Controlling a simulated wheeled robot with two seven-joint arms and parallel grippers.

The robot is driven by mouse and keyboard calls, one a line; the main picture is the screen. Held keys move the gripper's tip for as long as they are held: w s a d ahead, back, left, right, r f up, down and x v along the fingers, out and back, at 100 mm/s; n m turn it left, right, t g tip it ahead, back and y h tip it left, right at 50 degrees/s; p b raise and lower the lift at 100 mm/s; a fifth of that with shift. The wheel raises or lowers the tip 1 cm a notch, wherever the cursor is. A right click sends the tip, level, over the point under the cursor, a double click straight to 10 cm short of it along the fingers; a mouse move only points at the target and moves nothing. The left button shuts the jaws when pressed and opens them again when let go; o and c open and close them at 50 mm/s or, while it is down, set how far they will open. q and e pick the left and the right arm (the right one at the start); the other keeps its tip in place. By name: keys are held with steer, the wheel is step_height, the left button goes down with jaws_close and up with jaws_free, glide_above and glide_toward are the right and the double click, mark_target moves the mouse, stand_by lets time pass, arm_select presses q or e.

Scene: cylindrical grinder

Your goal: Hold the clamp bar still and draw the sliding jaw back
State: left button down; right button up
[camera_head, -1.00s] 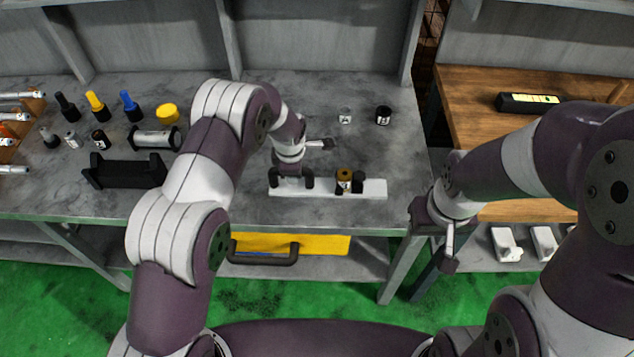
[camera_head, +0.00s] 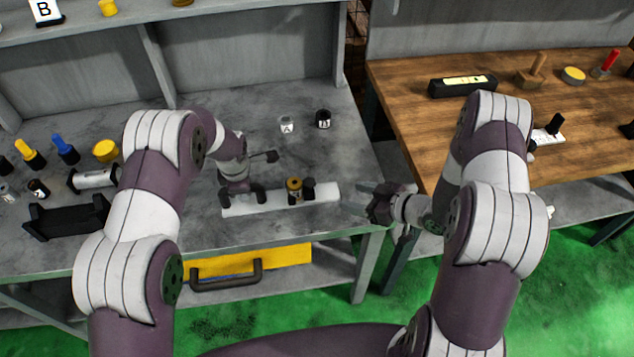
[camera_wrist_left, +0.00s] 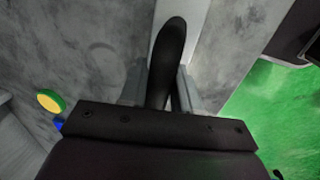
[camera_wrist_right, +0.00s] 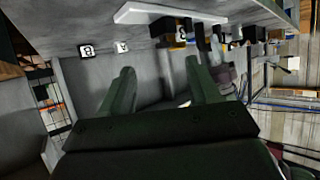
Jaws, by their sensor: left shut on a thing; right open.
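The white clamp bar (camera_head: 325,192) lies on the grey bench and also shows in the right wrist view (camera_wrist_right: 150,14). Black parts stand on it, with the sliding jaw (camera_head: 308,187) seemingly the dark block by the brass-coloured knob (camera_head: 294,184). My left gripper (camera_head: 241,190) is at the bar's left end, shut on a black rounded upright part (camera_wrist_left: 169,50) of the clamp. Its exact grip is partly hidden. My right gripper (camera_head: 358,198) is open and empty just off the bar's right end, its fingers pointing left. Its fingers also show in the right wrist view (camera_wrist_right: 160,85).
A black cradle (camera_head: 65,217) and several bottles are at the left. A wooden table (camera_head: 405,105) is at the right, past a gap. The bench between jars and bar is clear.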

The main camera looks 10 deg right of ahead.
mark_target(310, 181)
steer(key=shift+y, duration=0.4)
steer(key=x, duration=0.4)
steer(key=r+x, duration=0.1)
steer(key=x, duration=0.7)
steer(key=shift+w+a+r, duration=0.25)
steer(key=shift+w+a, duration=0.05)
jaws_close()
arm_select(q)
steer(key=shift+w+a, duration=0.1)
arm_select(e)
steer(key=shift+d, duration=2)
jaws_free()
